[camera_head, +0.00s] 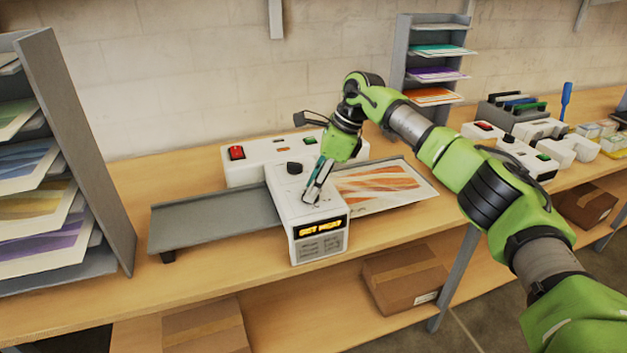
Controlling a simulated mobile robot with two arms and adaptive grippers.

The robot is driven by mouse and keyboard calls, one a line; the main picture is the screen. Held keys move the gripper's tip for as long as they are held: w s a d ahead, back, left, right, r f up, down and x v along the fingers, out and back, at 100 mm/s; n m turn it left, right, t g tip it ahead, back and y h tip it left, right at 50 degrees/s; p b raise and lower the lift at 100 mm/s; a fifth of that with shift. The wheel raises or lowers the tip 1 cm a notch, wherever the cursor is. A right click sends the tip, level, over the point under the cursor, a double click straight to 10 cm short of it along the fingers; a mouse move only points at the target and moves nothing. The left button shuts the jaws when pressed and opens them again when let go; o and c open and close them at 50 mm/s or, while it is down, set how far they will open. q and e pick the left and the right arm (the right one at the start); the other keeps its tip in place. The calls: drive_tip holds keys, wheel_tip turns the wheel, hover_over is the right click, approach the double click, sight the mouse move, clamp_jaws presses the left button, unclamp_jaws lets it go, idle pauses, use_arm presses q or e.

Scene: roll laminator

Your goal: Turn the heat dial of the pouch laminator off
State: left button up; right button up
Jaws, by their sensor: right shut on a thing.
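The white pouch laminator (283,210) stands on the wooden bench, with a lit orange display (320,227) on its front that seems to read "SET HEAT". A black knob (295,168) shows on its top, toward the back. My right gripper (311,196) reaches down onto the top, in front of that knob. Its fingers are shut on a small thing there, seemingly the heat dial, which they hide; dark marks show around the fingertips. The dial's setting cannot be read. My left gripper is not in view.
A grey tray (205,218) extends left of the laminator, and a printed orange sheet (385,184) lies at its right. A white unit with a red switch (237,153) stands behind. Paper racks (85,130) stand at far left and back right; other devices (510,150) are at right.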

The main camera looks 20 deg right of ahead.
drive_tip(key=shift+w+r+n+g+p, duration=0.15)
drive_tip(key=shift+n+p, duration=0.1)
drive_tip(key=shift+n, duration=0.2)
drive_tip(key=shift+r+n+g+p, duration=0.1)
drive_tip(key=shift+n+g+p, duration=0.1)
drive_tip(key=shift+n, duration=0.25)
drive_tip(key=shift+f+n+g+p, duration=0.15)
drive_tip(key=shift+n+g+p, duration=0.45)
drive_tip(key=shift+n, duration=1.1)
drive_tip(key=o, duration=1.1)
drive_tip(key=shift+d, duration=0.1)
drive_tip(key=shift+f, duration=0.1)
drive_tip(key=shift+f, duration=0.1)
